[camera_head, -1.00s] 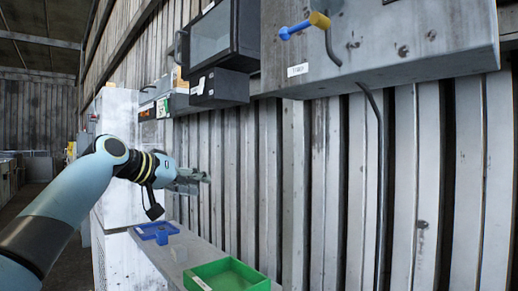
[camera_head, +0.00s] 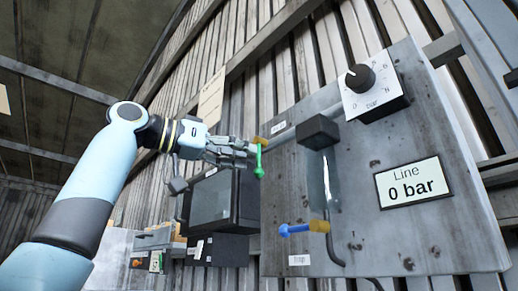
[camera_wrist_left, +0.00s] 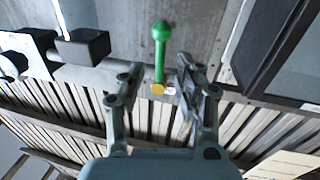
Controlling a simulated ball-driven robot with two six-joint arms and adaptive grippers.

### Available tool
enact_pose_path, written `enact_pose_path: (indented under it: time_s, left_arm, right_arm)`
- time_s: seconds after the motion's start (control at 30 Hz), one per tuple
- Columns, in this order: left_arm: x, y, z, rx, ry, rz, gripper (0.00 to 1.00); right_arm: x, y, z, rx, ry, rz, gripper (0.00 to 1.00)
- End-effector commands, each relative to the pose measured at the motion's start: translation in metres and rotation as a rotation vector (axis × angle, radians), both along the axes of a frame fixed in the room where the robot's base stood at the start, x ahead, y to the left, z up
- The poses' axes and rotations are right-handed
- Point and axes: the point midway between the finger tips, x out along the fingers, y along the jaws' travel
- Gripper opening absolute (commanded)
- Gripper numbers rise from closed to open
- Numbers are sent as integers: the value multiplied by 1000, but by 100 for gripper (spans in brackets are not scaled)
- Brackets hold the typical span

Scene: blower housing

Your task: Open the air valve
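A green lever handle (camera_head: 259,162) hangs down from a brass-yellow valve body (camera_head: 260,141) on the pipe at the panel's upper left edge. A second valve has a blue handle (camera_head: 297,229) pointing left, lower on the panel, with a small label below it. My left gripper (camera_head: 254,150) is at the green handle. In the left wrist view, its fingers (camera_wrist_left: 160,69) are apart, with the green handle (camera_wrist_left: 160,45) showing between them; I cannot tell whether either finger touches it. The display (camera_head: 412,189) reads "Line 0 bar". My right gripper is not in view.
The grey panel (camera_head: 350,248) carries a black regulator knob (camera_head: 360,78) and a black box (camera_head: 318,131) above a clear bowl. A dark monitor cabinet (camera_head: 213,198) is just below my left gripper. A corrugated wall stands behind.

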Motion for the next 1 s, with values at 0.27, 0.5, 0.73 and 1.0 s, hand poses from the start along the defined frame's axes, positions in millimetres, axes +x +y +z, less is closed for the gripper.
enact_pose_path:
  time_s: [0.27,0.5,0.73,1.0]
  left_arm:
    - [22,-33,2,-1,1,-1,33]
    - [26,-37,0,0,0,3,33]
    - [26,-37,-1,0,0,2,19]
    - [26,-37,-1,0,0,2,0]
  right_arm:
    - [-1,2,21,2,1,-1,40]
    - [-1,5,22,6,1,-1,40]
    - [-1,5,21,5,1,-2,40]
    - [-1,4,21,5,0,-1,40]
